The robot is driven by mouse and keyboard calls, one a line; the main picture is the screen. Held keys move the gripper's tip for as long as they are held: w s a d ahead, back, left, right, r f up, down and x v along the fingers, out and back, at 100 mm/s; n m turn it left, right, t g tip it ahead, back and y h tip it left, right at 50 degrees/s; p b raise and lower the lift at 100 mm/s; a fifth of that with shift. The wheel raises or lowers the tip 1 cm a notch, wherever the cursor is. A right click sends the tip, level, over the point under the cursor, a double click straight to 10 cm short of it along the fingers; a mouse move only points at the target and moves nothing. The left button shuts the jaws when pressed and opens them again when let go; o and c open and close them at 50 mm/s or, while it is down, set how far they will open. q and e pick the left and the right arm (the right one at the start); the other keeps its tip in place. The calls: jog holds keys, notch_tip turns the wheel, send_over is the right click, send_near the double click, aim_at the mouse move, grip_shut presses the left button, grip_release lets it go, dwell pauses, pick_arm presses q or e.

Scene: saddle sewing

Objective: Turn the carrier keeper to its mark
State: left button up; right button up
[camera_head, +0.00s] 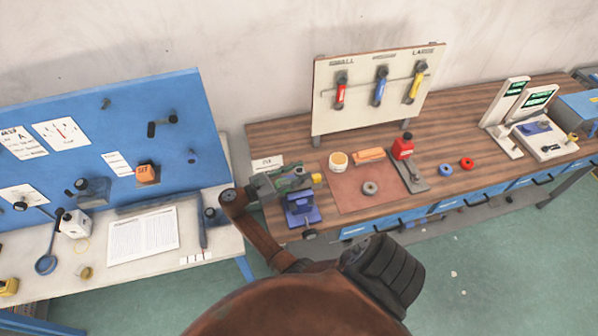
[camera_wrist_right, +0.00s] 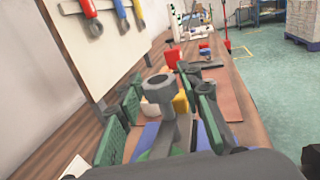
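My right gripper (camera_head: 288,178) is over the blue vise-like fixture (camera_head: 303,208) at the left end of the wooden bench. In the right wrist view its green-padded fingers (camera_wrist_right: 162,122) stand apart. A grey metal part (camera_wrist_right: 158,92) with a round, holed head rises between them, with gaps visible on both sides. It may be the carrier keeper, but I cannot tell for certain; no mark can be made out. A yellow piece (camera_head: 317,178) shows just beyond the fingers. Blue surfaces (camera_wrist_right: 150,136) show below them. My left gripper is not in view.
A brown mat (camera_head: 350,198) holds a grey ring (camera_head: 370,188), a yellow-white pot (camera_head: 338,161) and an orange block (camera_head: 369,155). A red-topped stand (camera_head: 403,149) is to the right. A tool board (camera_head: 360,112) rises behind. A blue panel (camera_head: 75,130) stands left. Some wooden bench between stations is clear.

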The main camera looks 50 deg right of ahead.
jog(key=shift+o, duration=1.3)
jog(key=shift+a, duration=0.1)
jog(key=v, duration=1.2)
